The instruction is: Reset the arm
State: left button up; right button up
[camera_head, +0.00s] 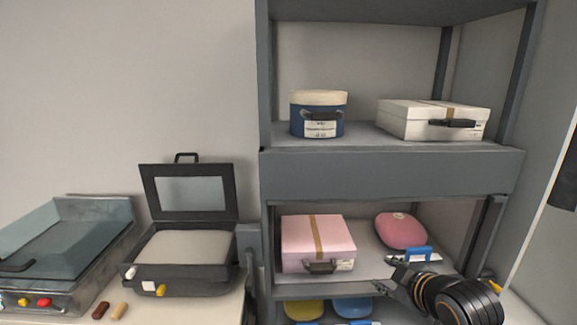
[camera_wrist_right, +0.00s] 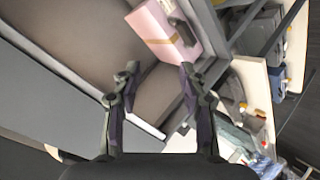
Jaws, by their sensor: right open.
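My right gripper (camera_head: 401,277) comes in from the lower right of the head view, in front of the lower part of the grey shelf unit (camera_head: 390,172). In the right wrist view its two fingers (camera_wrist_right: 158,78) are spread apart with nothing between them. A pink box (camera_head: 318,240) with a tan strap and dark handle sits on the middle shelf, left of the gripper. The pink box also shows beyond the fingers in the right wrist view (camera_wrist_right: 160,30). My left gripper is not in view.
A blue round box (camera_head: 317,115) and a white case (camera_head: 432,119) stand on the upper shelf. A pink rounded case (camera_head: 401,231) is behind my right gripper. An open black case (camera_head: 187,275) and a metal appliance (camera_head: 65,255) stand on the left counter.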

jog(key=s+d+f+m+g+h, duration=0.25)
jog(key=s+f+m+g, duration=0.7)
jog(key=s+f, duration=1.4)
notch_tip(320, 180, down, 28)
jog(key=d+m+b, duration=0.1)
jog(key=d+b, duration=0.1)
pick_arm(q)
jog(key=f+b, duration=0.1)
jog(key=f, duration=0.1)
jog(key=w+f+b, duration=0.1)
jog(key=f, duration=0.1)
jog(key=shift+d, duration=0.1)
pick_arm(e)
jog(key=s+d+f, duration=0.1)
jog(key=s+f, duration=1.8)
jog(key=s, duration=0.1)
jog(key=shift+m, duration=0.35)
